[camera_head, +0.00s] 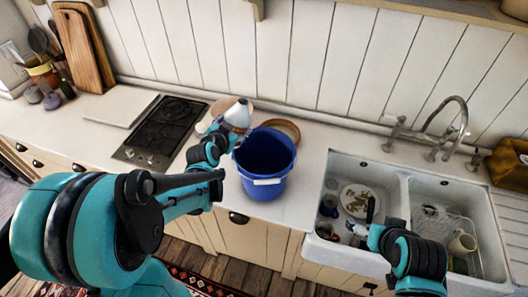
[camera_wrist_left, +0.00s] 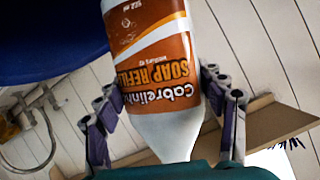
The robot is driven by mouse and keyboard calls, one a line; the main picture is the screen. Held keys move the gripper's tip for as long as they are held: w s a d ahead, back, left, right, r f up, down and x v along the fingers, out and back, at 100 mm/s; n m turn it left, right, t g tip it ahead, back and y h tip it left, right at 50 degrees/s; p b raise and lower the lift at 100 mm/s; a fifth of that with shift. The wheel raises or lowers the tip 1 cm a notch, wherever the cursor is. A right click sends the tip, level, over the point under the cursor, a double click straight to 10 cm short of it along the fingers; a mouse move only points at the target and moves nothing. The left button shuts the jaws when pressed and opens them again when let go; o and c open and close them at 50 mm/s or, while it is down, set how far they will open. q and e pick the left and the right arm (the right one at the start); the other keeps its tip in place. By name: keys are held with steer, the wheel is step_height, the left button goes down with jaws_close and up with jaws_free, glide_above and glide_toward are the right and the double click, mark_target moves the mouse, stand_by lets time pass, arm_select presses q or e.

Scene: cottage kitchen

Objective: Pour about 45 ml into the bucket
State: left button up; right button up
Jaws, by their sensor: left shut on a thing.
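The blue bucket (camera_head: 262,172) with a white handle stands on the counter, left of the sink. My left gripper (camera_head: 229,132) is shut on a white soap refill bottle (camera_head: 238,114), just above the bucket's upper left rim. In the left wrist view the bottle (camera_wrist_left: 168,132) has an orange-brown label that reads upside down, and the gripper's fingers (camera_wrist_left: 168,100) lie on both sides of it. The bucket shows as a dark blue shape (camera_wrist_left: 45,35) at the upper left there. No liquid stream is visible, and the bucket's contents cannot be made out. My right gripper (camera_head: 366,224) is over the sink's left basin.
The double sink (camera_head: 397,190) holds a plate (camera_head: 358,200), a cup (camera_head: 462,244) and a wire rack. A black hob (camera_head: 165,128) lies left of the bucket. A brown round item (camera_head: 285,127) is behind the bucket. The tap (camera_head: 440,128) rises behind the sink.

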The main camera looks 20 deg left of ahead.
arm_select(q)
steer(key=shift+r+n+h, duration=0.35)
steer(key=shift+n+h, duration=0.05)
steer(key=shift+n, duration=0.1)
steer(key=shift+d+f+b, duration=0.1)
steer(key=shift+f+b, duration=0.1)
steer(key=shift+b, duration=0.15)
steer(key=shift+d+f+n+t+h+b, duration=0.1)
steer(key=shift+n+t+h+b, duration=0.3)
steer(key=shift+n, duration=0.3)
stand_by(0.4)
